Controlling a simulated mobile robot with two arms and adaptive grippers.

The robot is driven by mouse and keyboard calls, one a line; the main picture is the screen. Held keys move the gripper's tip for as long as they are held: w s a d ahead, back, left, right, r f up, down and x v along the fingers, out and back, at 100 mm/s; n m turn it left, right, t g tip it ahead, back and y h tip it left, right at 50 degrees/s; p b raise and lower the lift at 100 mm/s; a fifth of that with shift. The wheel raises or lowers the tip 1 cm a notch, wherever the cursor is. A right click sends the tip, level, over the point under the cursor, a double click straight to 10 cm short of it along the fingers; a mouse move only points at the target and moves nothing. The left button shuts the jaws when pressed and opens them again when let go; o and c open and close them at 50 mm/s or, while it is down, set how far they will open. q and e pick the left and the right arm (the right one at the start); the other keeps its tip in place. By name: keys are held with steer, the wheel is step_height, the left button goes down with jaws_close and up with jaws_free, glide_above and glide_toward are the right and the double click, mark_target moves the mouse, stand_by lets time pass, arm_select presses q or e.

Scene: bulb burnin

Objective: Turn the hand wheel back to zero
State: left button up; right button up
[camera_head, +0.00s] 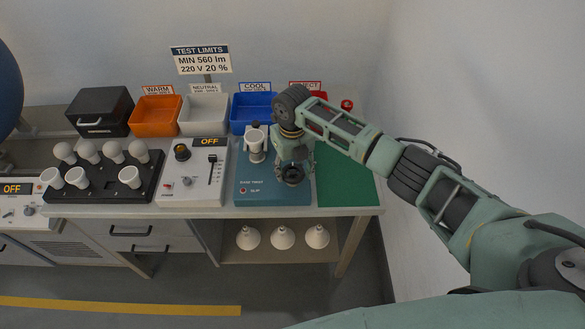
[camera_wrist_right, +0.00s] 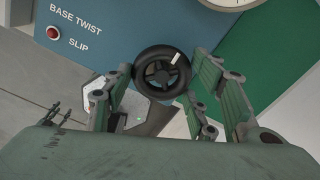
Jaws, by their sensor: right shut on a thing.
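The hand wheel (camera_wrist_right: 139,69) is a small black ring with spokes on the front of the blue base twist unit (camera_wrist_right: 95,40). A white mark shows on its upper right in the right wrist view. My right gripper (camera_wrist_right: 160,77) has its fingers on the left and right sides of the wheel and is shut on it. In the head view my right gripper (camera_head: 292,174) hangs over the right part of the blue unit (camera_head: 255,186) and mostly hides the wheel. My left gripper is not in view.
A white dial (camera_wrist_right: 232,3) is cut off at the top of the right wrist view. A green mat (camera_head: 345,180) lies right of the unit. Left stand a grey tester (camera_head: 195,190) reading OFF and a black bulb rack (camera_head: 95,190). Coloured bins (camera_head: 155,115) line the back.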

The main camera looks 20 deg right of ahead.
mark_target(292, 172)
steer(key=shift+a, duration=0.1)
steer(key=o, duration=1.1)
steer(key=shift+c, duration=0.2)
steer(key=shift+o, duration=0.4)
step_height(292, 172, up, 12)
